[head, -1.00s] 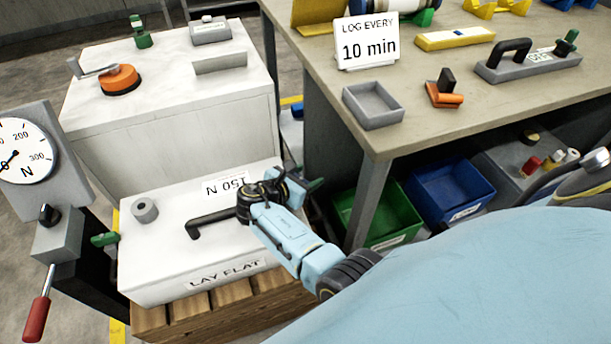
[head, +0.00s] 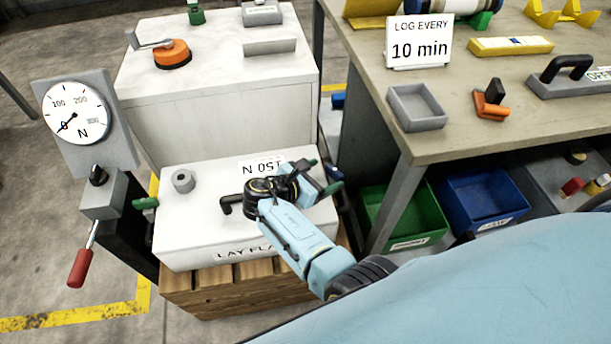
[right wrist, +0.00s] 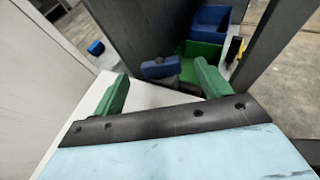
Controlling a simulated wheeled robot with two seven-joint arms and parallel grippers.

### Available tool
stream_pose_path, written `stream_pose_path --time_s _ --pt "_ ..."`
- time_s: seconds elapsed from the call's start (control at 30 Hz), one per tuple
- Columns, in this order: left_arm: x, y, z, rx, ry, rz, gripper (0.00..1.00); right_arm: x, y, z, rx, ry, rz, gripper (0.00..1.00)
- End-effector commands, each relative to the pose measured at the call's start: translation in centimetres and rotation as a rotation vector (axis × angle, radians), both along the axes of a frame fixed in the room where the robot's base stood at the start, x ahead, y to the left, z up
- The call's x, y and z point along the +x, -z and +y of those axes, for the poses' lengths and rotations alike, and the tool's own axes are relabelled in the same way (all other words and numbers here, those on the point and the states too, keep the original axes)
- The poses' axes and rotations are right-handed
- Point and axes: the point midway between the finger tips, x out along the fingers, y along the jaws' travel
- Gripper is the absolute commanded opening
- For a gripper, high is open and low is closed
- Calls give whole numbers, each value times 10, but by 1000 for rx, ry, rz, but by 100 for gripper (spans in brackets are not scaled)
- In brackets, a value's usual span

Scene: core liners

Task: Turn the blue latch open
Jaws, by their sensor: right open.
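The blue latch (right wrist: 160,68) is at the edge of the white case, between and just beyond the fingertips of my right gripper (right wrist: 161,73) in the right wrist view. The gripper's green fingers are apart and nothing is held. I cannot tell whether a finger touches the latch. In the head view my right gripper (head: 323,176) is at the right edge of the white case (head: 190,235) marked LAY FLAT, and the latch is mostly hidden by it. A green latch (head: 147,203) is on the case's left side. My left gripper is not in view.
My forearm covers part of the case's black handle (head: 228,205). A grey ring (head: 183,181) sits on the lid. A gauge stand (head: 75,116) is at left, a white cabinet (head: 215,110) behind. The workbench (head: 400,130) and green bin (head: 405,215) are close on the right.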

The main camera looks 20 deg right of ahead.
Motion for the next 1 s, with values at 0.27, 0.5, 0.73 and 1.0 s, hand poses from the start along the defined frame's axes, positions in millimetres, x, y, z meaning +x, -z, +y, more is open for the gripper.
stream_pose_path --time_s 0.27,0.5,0.73,1.0 --pt "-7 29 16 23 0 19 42 -12 -20 44 1 0 0 76" --pt "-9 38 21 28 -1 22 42 -16 -24 55 0 1 2 76" --pt "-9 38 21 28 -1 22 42 -16 -24 55 0 1 2 75" --pt "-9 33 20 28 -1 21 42 -41 -8 47 63 4 -69 40"
